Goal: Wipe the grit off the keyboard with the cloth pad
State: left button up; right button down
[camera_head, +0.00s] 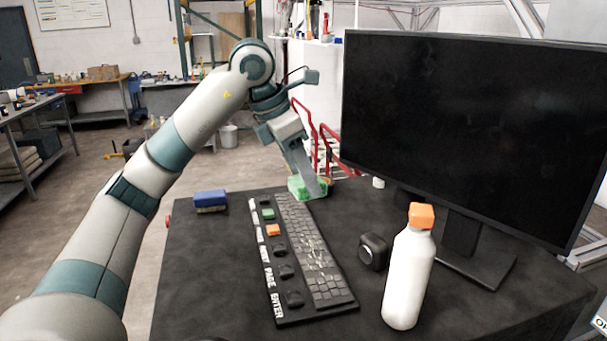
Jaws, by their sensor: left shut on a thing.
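A black keyboard (322,281) lies lengthwise on the dark table, its far end near my left gripper. Pale grit (313,246) is scattered over the keys around its middle. My left gripper (313,188) is shut on a green pad (296,187), which seems to be the cloth pad. The pad is at the far end of the keyboard, partly hidden by the fingers. I cannot tell whether it touches the keys or the table. My right gripper is not in view.
A white bottle with an orange cap (408,278) and a small black object (373,250) stand right of the keyboard. A large monitor (470,140) stands behind them. A blue block (210,200) lies at the far left of the table (205,270). The table's left side is mostly clear.

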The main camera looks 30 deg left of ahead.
pick_arm(q)
jog(key=shift+f+b, duration=1.6)
jog(key=shift+f, duration=0.7)
